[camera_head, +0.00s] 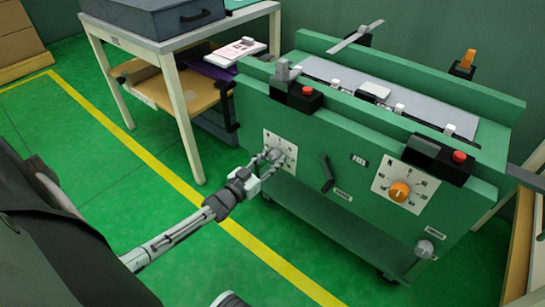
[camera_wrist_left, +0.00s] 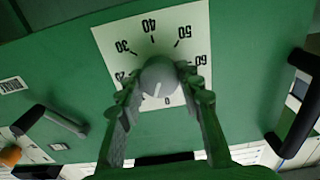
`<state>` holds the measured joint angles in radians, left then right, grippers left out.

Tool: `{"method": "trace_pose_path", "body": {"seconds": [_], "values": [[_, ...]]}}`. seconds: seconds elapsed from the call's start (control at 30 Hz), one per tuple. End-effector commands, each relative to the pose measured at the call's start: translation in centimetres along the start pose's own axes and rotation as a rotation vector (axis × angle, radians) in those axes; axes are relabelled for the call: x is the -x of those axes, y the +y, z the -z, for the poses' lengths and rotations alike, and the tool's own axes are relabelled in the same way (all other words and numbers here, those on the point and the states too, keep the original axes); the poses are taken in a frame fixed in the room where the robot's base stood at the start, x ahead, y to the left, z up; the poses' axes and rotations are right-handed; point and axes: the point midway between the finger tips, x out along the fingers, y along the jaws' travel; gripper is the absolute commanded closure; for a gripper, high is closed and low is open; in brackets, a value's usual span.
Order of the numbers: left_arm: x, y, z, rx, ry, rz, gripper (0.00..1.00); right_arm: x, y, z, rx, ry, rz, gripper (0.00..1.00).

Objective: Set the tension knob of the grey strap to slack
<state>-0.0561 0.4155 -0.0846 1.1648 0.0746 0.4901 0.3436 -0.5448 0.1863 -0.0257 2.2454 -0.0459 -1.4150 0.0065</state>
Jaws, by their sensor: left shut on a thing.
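A round grey knob (camera_wrist_left: 160,76) sits on a white dial plate (camera_wrist_left: 108,38) with numbers around it, on the green machine's front. Its white pointer line slants toward the plate's lower left. My left gripper (camera_head: 270,158) is shut on this knob, one finger on each side, as the left wrist view also shows (camera_wrist_left: 161,88). In the head view the fingers partly cover the knob and its plate (camera_head: 272,138). No label naming the grey strap or slack is readable. My right gripper is not visible.
The green machine (camera_head: 330,219) also carries a black lever (camera_head: 326,174), an orange knob (camera_head: 399,192) on a lettered plate, and black boxes with red buttons (camera_head: 306,91) (camera_head: 459,156). A table (camera_head: 165,47) stands at the left. The floor before the machine is clear.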

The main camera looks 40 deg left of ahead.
Motion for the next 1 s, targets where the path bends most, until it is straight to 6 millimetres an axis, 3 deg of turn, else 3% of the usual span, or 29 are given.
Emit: {"method": "trace_pose_path", "body": {"seconds": [0.5,1.0], "values": [[0.04,-0.11,-0.06,0.384,-0.001,0.0,0.94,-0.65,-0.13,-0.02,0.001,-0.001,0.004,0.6],[0.04,-0.18,-0.06,0.487,0.0,0.001,0.94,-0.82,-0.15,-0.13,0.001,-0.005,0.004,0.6]]}}
